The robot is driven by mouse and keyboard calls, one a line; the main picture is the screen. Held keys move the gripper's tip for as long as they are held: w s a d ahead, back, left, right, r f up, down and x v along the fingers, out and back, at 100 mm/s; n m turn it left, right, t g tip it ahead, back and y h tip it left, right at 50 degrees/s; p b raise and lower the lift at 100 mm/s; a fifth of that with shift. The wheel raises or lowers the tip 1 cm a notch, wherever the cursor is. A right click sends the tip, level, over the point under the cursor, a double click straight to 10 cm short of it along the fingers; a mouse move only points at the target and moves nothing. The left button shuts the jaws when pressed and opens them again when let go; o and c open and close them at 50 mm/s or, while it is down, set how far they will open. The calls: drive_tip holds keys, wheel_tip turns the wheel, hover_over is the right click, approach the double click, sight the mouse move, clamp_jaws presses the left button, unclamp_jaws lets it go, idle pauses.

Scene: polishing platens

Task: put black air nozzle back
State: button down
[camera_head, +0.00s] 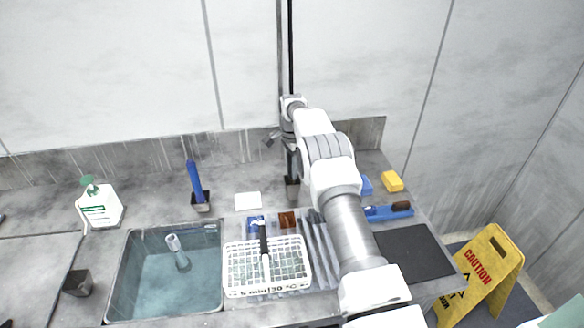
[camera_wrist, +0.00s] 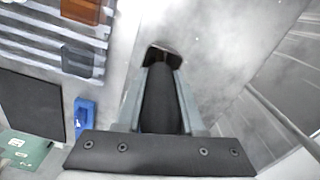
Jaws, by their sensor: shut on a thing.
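My gripper (camera_head: 289,147) is at the back of the counter, pointing down and shut on the black air nozzle (camera_wrist: 160,100). In the wrist view the nozzle is a dark rounded body between the two grey fingers. In the head view a thin dark part shows below the gripper, just above a small dark square holder (camera_head: 292,188). The holder also shows past the fingertips in the wrist view (camera_wrist: 174,59). The nozzle's lower end seems to be at or in the holder's mouth; I cannot tell how deep it sits.
A blue nozzle (camera_head: 195,178) stands in a similar holder (camera_head: 201,203) on the left. A white basket (camera_head: 235,272) and a sink (camera_head: 128,285) lie in front. A yellow block (camera_head: 392,181), a blue-handled brush (camera_head: 385,213) and a black mat (camera_head: 412,254) are on the right.

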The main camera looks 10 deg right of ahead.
drive_tip(key=shift+f, duration=0.2)
drive_tip(key=c, duration=0.5)
unclamp_jaws()
